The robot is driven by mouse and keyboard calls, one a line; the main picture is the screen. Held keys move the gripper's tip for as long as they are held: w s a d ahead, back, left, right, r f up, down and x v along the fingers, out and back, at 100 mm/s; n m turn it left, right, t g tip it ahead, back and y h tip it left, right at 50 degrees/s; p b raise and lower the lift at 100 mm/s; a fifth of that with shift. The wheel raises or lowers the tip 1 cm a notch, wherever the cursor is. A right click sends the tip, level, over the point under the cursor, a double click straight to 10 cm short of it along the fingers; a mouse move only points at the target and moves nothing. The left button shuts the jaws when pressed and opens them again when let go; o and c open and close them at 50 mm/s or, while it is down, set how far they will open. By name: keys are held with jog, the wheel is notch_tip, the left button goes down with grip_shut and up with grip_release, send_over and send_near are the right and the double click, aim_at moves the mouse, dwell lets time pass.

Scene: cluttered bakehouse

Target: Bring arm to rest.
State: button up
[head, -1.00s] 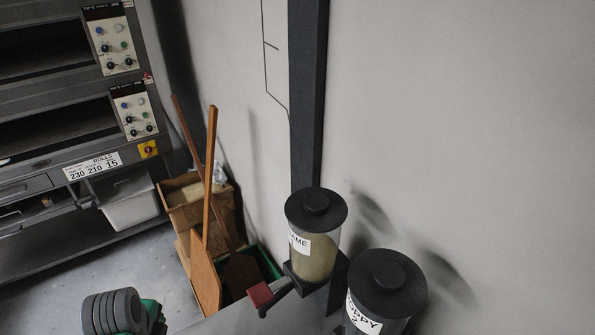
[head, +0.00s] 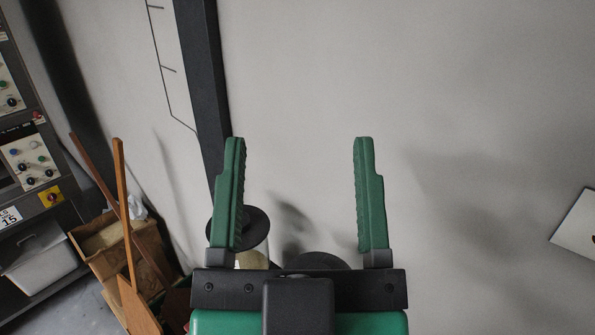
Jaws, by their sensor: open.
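The rest of my arm is out of view below.
The left dispenser (head: 252,226) shows its dark lid behind the left finger; only the lid top of the right dispenser (head: 318,261) shows. A dark post (head: 205,90) runs up the wall. Wooden peels (head: 125,220), cardboard boxes (head: 105,240) and an oven (head: 30,160) stand left.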

notch_tip(320, 180, up, 15)
jog(key=p, duration=1.5)
